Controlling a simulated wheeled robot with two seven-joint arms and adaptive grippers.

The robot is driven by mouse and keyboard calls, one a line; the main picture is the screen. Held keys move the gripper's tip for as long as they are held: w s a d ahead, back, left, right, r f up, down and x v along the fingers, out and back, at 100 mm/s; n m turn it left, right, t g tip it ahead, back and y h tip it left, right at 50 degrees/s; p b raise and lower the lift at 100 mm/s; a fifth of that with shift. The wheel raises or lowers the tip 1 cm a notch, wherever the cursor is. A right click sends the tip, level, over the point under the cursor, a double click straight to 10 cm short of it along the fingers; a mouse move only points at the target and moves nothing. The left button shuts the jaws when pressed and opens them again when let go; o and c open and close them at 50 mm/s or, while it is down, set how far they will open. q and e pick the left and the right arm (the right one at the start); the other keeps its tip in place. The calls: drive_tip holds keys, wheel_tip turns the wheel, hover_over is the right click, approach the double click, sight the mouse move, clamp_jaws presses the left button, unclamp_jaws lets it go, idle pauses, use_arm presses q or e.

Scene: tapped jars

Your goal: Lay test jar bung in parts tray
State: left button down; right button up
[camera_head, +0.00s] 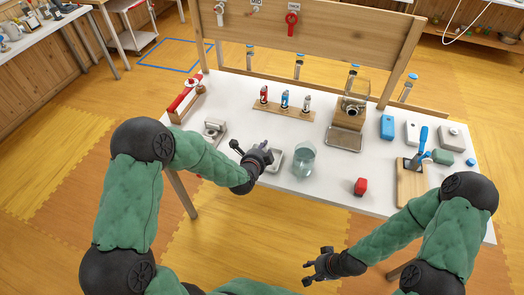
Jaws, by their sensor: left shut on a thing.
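My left gripper (252,149) is over the front left of the white table (330,185), beside a small pale tray (276,161). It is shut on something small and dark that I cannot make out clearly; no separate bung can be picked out. The gripper hides part of the tray's left side. A clear glass jar (303,159) with bluish liquid stands upright just right of the tray. My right gripper (312,264) is in front of the table, below its edge, with its fingers apart and empty.
A wooden stand with a metal tray (344,138) is at the back. A board (411,188) and blue tool are at the right.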

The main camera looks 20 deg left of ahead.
use_arm(q)
drive_tip(key=shift+f+b, duration=1.55)
drive_tip(key=shift+f, duration=0.6)
drive_tip(key=c, duration=0.8)
unclamp_jaws()
drive_tip(key=shift+c, duration=0.2)
drive_tip(key=shift+s, duration=0.1)
drive_tip(key=v, duration=1.2)
drive_tip(key=shift+a, duration=0.1)
